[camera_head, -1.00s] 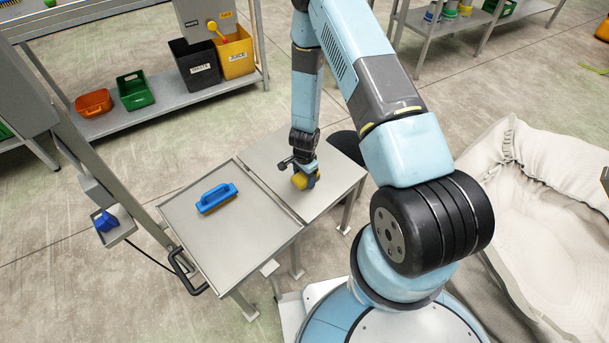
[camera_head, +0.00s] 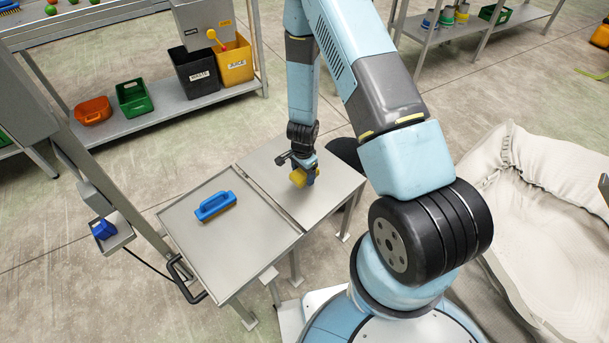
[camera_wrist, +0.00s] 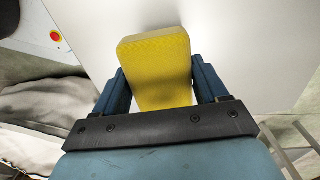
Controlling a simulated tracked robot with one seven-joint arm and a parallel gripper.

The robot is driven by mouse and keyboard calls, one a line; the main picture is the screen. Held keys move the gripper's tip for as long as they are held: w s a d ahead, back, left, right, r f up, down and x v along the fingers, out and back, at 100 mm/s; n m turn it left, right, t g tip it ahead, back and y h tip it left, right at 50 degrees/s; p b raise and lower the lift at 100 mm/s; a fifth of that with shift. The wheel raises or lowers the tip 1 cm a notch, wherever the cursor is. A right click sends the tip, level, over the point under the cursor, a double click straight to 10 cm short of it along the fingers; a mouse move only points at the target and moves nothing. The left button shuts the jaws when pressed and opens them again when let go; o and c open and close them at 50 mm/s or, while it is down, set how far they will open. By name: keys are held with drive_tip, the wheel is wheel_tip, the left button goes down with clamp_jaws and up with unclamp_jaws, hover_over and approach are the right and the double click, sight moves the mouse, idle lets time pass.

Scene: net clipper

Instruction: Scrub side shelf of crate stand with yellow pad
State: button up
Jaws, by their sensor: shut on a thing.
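The yellow pad (camera_head: 298,177) is between the fingers of my gripper (camera_head: 306,173), over the plain grey side shelf (camera_head: 328,193) of the stand. In the wrist view the yellow pad (camera_wrist: 157,65) stands out beyond the two blue fingers of my gripper (camera_wrist: 163,90), which are shut on it. The pale shelf top (camera_wrist: 240,40) lies behind the pad there. I cannot tell whether the pad touches the shelf.
A rimmed tray top (camera_head: 250,245) joins the shelf on the left and bears a blue brush (camera_head: 215,205). A grey post (camera_head: 110,175) stands left of it. A crumpled pale liner (camera_head: 545,230) lies at right. Black and yellow bins (camera_head: 195,70) stand behind.

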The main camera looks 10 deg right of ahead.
drive_tip(key=shift+r, duration=0.15)
drive_tip(key=shift+r, duration=1.35)
